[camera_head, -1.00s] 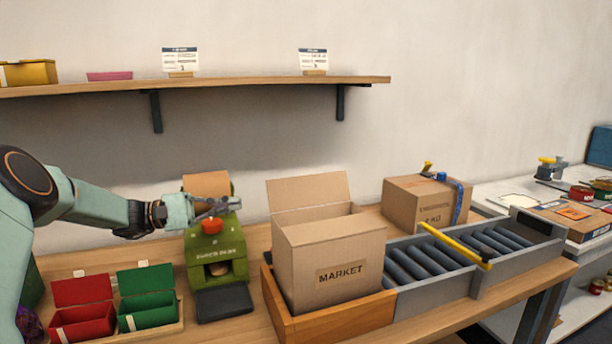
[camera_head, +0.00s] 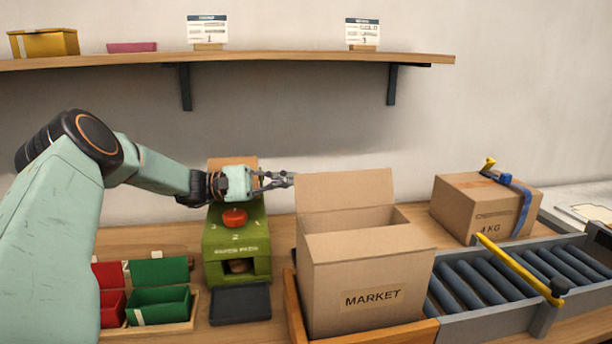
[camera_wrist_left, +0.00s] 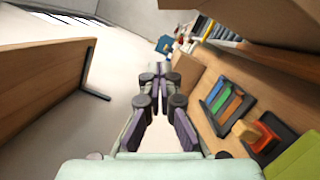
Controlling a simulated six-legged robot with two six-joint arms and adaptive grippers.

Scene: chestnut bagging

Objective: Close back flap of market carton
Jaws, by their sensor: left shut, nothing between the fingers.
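The market carton (camera_head: 368,286) is a brown box marked MARKET, standing in a wooden tray (camera_head: 296,322). Its back flap (camera_head: 345,188) stands raised at the rear, leaning slightly back. The front part of its top looks covered, with an opening visible between that part and the back flap. My left gripper (camera_head: 278,180) is shut and empty, just left of the back flap's left edge in the head view; I cannot tell whether it touches. Its fingers (camera_wrist_left: 157,78) also show in the left wrist view. My right gripper is not in view.
A green machine with a red button (camera_head: 234,218) stands below my left gripper. Red and green bins (camera_head: 158,304) are at left. A roller conveyor (camera_head: 478,288) and a taped 4 KG carton (camera_head: 484,206) are at right. A wall shelf (camera_head: 290,57) runs above.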

